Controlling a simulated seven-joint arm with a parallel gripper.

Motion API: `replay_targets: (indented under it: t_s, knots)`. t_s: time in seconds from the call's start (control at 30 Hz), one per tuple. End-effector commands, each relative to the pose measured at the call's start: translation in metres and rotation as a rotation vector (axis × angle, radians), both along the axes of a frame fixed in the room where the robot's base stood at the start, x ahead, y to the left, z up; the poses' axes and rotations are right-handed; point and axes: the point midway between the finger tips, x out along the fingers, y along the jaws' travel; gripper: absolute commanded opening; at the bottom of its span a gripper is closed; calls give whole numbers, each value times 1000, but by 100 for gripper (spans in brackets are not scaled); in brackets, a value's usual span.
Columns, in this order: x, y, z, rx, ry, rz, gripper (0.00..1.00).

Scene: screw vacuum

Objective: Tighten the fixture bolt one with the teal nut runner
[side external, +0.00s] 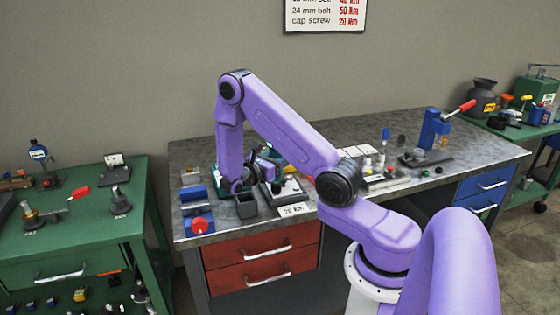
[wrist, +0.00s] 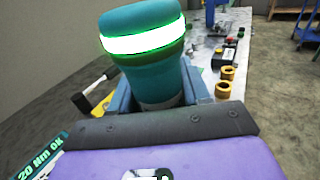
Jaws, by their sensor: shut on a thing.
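My gripper (wrist: 160,100) is shut on the teal nut runner (wrist: 140,15), whose rounded top and bright green lit ring fill the upper middle of the wrist view. Its lower end is hidden behind my gripper. In the side view my gripper (side external: 240,186) points down low over the left part of the grey workbench, and the runner is mostly hidden there by my arm. A dark display (wrist: 40,158) at the lower left of the wrist view reads "20 Nm OK" in green. Fixture bolt one cannot be made out in either view.
A dark grey open box (side external: 246,207) and a "20 Nm" card (side external: 292,210) lie near the bench's front edge. A blue vise-like tool (side external: 196,207) stands left. Brass pieces (wrist: 227,74) lie right of the runner. A blue press (side external: 433,130) stands farther right.

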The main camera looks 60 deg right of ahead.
Motion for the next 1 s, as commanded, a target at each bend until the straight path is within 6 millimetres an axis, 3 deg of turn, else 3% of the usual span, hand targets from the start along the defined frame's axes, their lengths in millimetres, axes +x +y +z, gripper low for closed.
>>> replay_targets:
  t_s: [0.63,1.0]
  knots:
    - [0,0,33,-4,-1,1,0]
    - [0,0,36,-4,1,1,0]
